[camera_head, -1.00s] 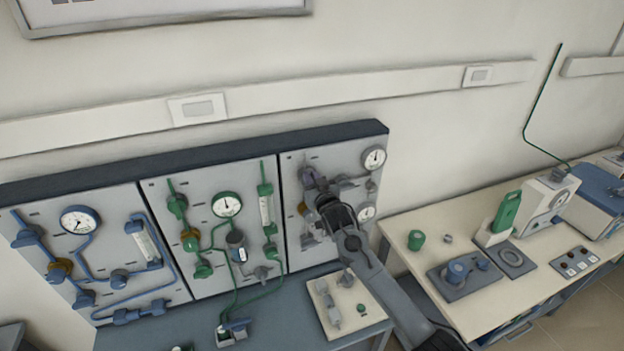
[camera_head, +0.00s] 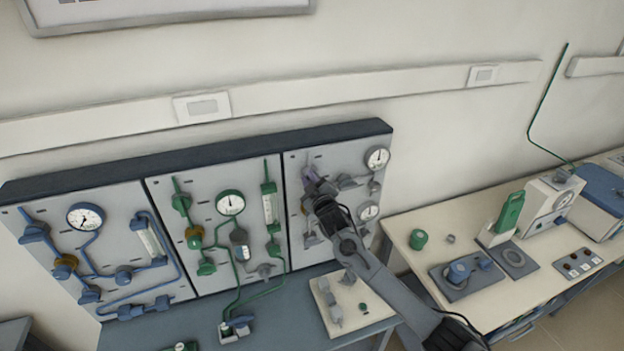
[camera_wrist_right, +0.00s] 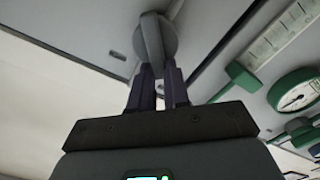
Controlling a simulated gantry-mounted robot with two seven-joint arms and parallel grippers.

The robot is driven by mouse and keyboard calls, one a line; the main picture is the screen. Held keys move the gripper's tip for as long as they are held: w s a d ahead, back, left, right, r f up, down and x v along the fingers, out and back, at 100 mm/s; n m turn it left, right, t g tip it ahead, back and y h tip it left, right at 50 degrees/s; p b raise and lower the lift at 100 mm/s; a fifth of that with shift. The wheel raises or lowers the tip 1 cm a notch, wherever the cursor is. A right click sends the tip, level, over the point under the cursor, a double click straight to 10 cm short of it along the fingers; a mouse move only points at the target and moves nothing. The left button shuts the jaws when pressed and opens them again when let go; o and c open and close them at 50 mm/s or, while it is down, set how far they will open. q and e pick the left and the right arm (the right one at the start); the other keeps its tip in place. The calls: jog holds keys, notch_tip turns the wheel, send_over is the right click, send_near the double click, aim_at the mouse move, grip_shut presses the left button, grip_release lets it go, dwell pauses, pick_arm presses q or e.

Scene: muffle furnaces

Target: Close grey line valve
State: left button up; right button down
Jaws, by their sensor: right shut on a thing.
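The grey line panel (camera_head: 345,160) is the rightmost of three wall panels in the head view. My right gripper (camera_head: 311,179) reaches its upper left part. In the right wrist view, a grey valve handle (camera_wrist_right: 152,38) on a round grey base stands out from the panel. The two dark fingers of my right gripper (camera_wrist_right: 158,85) are shut on the handle's near end. In the head view, my gripper and wrist hide most of this valve and part of the grey line below it. My left gripper is not in view.
Two gauges (camera_head: 377,158) sit at the grey panel's right side. The green line panel (camera_head: 160,235) is directly to the left, with the blue line panel beyond. A bench below holds a pale board (camera_head: 350,322) with small parts. A cream table (camera_head: 415,262) stands at the right.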

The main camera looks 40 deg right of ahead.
jog(key=n, duration=0.3)
jog(key=f+n, duration=0.1)
jog(key=n, duration=0.2)
jog(key=f+n, duration=0.1)
jog(key=n, duration=0.2)
jog(key=shift+w+a+n, duration=0.1)
jog(key=shift+a+n, duration=0.3)
dwell(0.4)
jog(key=c, duration=1.1)
grip_release()
